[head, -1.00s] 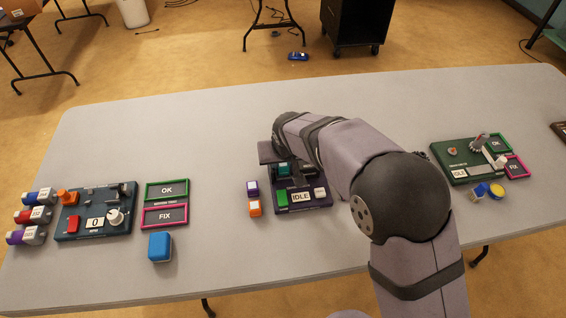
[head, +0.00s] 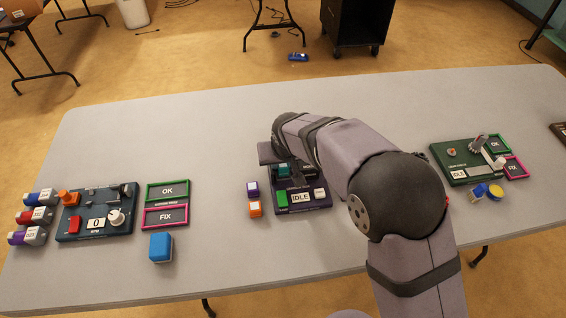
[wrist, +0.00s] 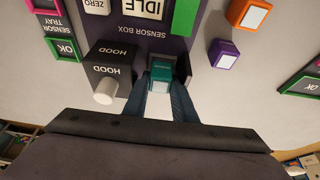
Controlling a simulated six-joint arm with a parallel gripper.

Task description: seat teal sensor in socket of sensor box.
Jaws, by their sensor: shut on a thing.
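The teal sensor (wrist: 161,76) is between the two fingertips of my gripper (wrist: 161,88) in the wrist view. It also shows small in the head view (head: 284,169). My gripper is shut on it, at the socket end of the dark purple sensor box (wrist: 152,44). The sensor is beside the black hood block (wrist: 108,70) with its pale knob. The socket itself is hidden under the sensor and fingers, so I cannot tell how deep the sensor sits. In the head view the sensor box (head: 322,207) shows an IDLE label and a green block, partly behind my arm.
A purple sensor (head: 252,188) and an orange sensor (head: 255,209) stand just left of the box. A dark blue panel (head: 90,233) and a blue cube (head: 161,247) are farther left. A green panel (head: 463,177) lies at the right. The table's left-middle is clear.

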